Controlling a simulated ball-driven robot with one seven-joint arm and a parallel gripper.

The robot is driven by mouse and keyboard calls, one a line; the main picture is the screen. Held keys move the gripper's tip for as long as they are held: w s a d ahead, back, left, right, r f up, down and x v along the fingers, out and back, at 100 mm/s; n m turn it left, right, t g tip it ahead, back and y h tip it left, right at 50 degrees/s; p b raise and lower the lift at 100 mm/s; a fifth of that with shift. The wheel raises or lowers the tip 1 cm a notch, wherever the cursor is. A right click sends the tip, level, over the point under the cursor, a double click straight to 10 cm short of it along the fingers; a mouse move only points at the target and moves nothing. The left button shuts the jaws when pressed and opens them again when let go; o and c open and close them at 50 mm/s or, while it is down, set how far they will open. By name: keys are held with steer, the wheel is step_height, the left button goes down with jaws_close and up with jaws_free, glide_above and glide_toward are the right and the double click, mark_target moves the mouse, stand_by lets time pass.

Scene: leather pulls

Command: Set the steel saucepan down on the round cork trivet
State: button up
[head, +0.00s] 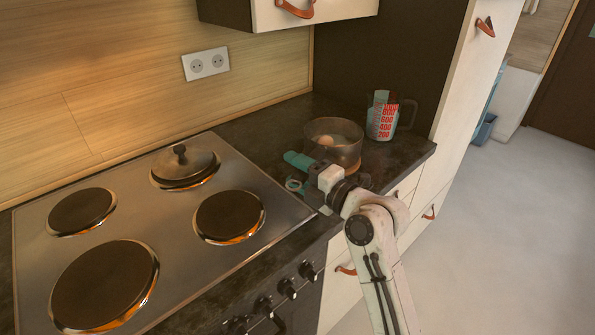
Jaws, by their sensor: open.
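The steel saucepan (347,153) stands upright on the dark worktop, right of the hob, with a small pale orange-brown thing inside. A tan sliver (363,181) shows low at its right side, probably the round cork trivet; most of it is hidden by the pan and my wrist. I cannot tell how squarely the pan sits on it. My gripper (297,173) is open, in front of and left of the pan. Teal parts show at its end, one long and one ring-like; I cannot tell whether one is the pan's handle. Contact with the pan is unclear.
A clear measuring jug (383,118) with red marks stands close behind the pan on the right. The hob (180,222) fills the left, with a lid (184,166) on its back right plate. A tall cabinet (462,80) bounds the worktop at right.

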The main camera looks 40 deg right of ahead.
steer(key=shift+f, duration=0.2)
steer(key=s+d+b, duration=0.1)
steer(key=s+b, duration=0.1)
steer(key=s, duration=0.8)
steer(key=shift+s+r, duration=0.4)
steer(key=shift+d, duration=0.1)
